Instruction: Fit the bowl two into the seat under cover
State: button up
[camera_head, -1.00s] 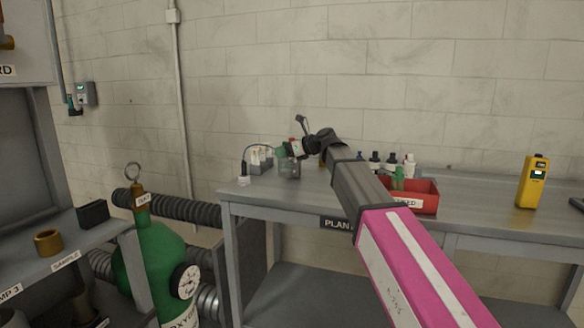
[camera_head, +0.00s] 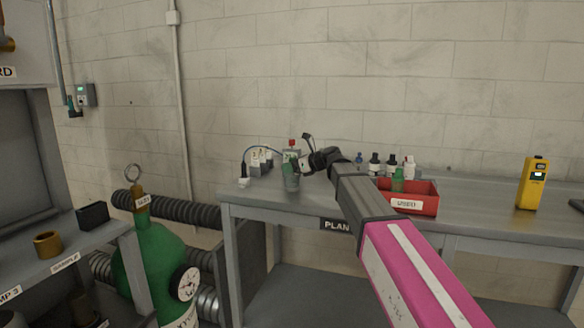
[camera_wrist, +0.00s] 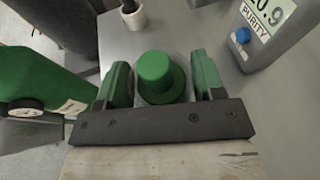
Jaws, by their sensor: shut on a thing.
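My gripper (camera_head: 291,164) is over the left end of the bench in the head view. In the wrist view its green fingers (camera_wrist: 160,82) are closed on both sides of a stepped green top (camera_wrist: 154,68). Just below the gripper in the head view is a small grey cup-like body (camera_head: 292,182). It appears to be the lower part of the held piece, which I take to be bowl two, though no label shows. I cannot tell whether its underside touches the bench. I cannot make out the seat or its cover.
On the bench (camera_head: 460,212) are small bottles (camera_head: 391,163), a red bin (camera_head: 424,196) and a yellow meter (camera_head: 533,183). A red-topped item (camera_head: 292,144) stands behind my gripper. A grey purity box (camera_wrist: 258,35) is close at right in the wrist view. A green oxygen cylinder (camera_head: 158,262) stands left.

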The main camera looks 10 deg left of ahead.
jog(key=shift+f, duration=0.1)
jog(key=o, duration=1.3)
jog(key=shift+s+d, duration=0.1)
jog(key=shift+d, duration=0.1)
jog(key=v, duration=1.1)
jog(key=shift+d+r, duration=0.25)
jog(key=shift+d, duration=0.05)
